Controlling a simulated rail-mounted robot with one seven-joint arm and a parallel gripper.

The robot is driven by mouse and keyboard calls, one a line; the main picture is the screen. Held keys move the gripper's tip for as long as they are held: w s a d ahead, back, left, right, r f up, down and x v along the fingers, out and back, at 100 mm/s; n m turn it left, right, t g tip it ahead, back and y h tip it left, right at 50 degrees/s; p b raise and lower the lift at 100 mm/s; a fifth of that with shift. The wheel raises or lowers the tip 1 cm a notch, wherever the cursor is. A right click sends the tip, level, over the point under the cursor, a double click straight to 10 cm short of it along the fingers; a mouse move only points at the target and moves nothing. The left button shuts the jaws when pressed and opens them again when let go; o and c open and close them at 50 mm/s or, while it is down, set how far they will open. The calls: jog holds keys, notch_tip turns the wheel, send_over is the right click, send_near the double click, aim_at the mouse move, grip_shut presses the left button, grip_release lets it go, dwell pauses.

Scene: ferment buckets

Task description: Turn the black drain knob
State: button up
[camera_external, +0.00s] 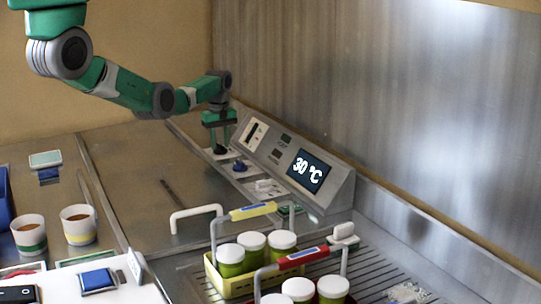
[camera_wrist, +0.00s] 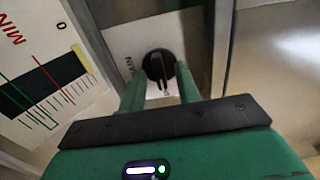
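The black drain knob (camera_wrist: 158,64) is round with a raised grip bar and sits on a pale plate with partly hidden lettering. In the external view the black knob (camera_external: 220,149) is small, at the far end of the control console. My gripper (camera_wrist: 160,84) is open, with one green finger on each side of the knob in the picture. Its fingertips are close to the knob; I cannot tell whether they touch it. In the external view my gripper (camera_external: 219,143) points down right over the knob, with the arm reaching from the upper left.
A blue knob (camera_external: 240,166) sits nearer on the same console. The sloped panel carries a gauge (camera_wrist: 45,85) and a 30 °C display (camera_external: 308,171). Jars in a yellow-handled carrier (camera_external: 254,211) and a red-handled carrier (camera_external: 303,257) stand in front. Two cups (camera_external: 78,225) (camera_external: 29,234) stand left.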

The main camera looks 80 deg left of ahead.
aim_at(220, 144)
notch_tip(220, 144, up, 8)
jog(key=shift+f, duration=0.1)
dwell(0.4)
jog(key=shift+w, duration=0.15)
jog(key=w+d+r+m+t+y+p, duration=0.1)
jog(key=w+d+r+m+t+y, duration=0.3)
jog(key=w+r, duration=0.4)
jog(key=w+d+r+m+t+y+p, duration=0.1)
jog(key=w+d+r+m+t, duration=0.2)
jog(key=w+d+r, duration=0.5)
jog(key=w+d+r+m+t+y+p, duration=0.1)
jog(key=d+r+m+t, duration=0.15)
jog(key=d+r, duration=0.35)
jog(key=w+d+r+m+t, duration=0.2)
jog(key=d+r+t, duration=0.15)
jog(key=r, duration=0.45)
jog(key=s+d+r+m+t+h+p, duration=0.1)
jog(key=s+d+r+m+t, duration=0.15)
jog(key=d+r, duration=0.5)
jog(key=s+d+r+m+t+h+p, duration=0.1)
jog(key=s+d+r+m+t, duration=0.1)
jog(key=s+d+r+t, duration=0.4)
jog(key=s+d+r+m+t+h, duration=0.3)
jog(key=s+d+r+m, duration=0.2)
jog(key=s+d+r, duration=0.5)
jog(key=d+r, duration=0.1)
jog(key=d, duration=0.2)
jog(key=shift+h+p, duration=0.3)
